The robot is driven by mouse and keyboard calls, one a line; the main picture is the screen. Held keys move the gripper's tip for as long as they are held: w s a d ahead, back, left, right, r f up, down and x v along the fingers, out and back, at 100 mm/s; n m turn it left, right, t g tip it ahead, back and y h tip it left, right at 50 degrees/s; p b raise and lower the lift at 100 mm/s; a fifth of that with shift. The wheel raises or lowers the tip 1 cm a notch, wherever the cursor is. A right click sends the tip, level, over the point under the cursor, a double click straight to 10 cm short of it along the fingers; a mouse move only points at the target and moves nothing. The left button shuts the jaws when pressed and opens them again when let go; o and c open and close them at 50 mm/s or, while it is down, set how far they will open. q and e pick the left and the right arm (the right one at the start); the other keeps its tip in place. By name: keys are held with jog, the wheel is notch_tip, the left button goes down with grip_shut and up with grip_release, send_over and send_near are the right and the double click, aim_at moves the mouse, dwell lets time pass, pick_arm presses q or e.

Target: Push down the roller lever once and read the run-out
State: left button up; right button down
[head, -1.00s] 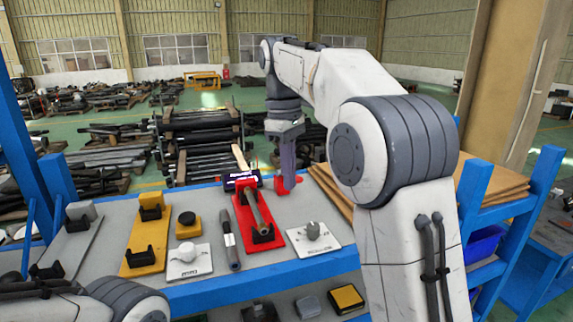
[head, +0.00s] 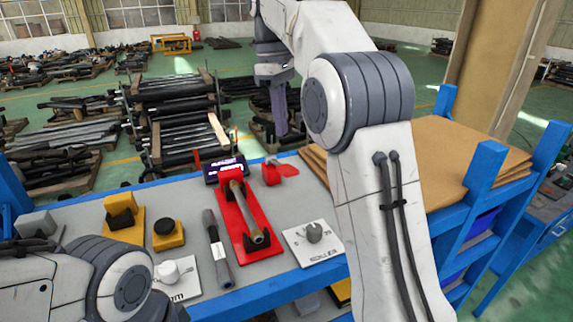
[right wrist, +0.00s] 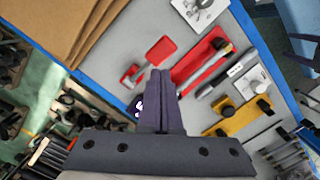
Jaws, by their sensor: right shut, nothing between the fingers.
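A red stand (head: 229,222) holds a rod (head: 246,212) in its supports on the bench. My left gripper is out of view.
A loose dark rod (head: 217,250), a yellow box with black button (head: 168,234), and white plates with knobs (head: 312,233) lie near the red stand. Brown boards (head: 450,165) are stacked at right. Steel racks stand behind the bench.

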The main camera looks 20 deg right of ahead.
jog(key=shift+f, duration=0.65)
send_over(285, 167)
jog(key=f, duration=0.4)
jog(key=shift+w+a+f+b, duration=0.1)
jog(key=shift+a+f+b, duration=0.15)
jog(key=shift+b, duration=0.1)
jog(key=shift+d+f+b, duration=0.1)
jog(key=shift+f+b, duration=0.25)
jog(key=shift+f, duration=0.25)
jog(key=shift+f, duration=0.1)
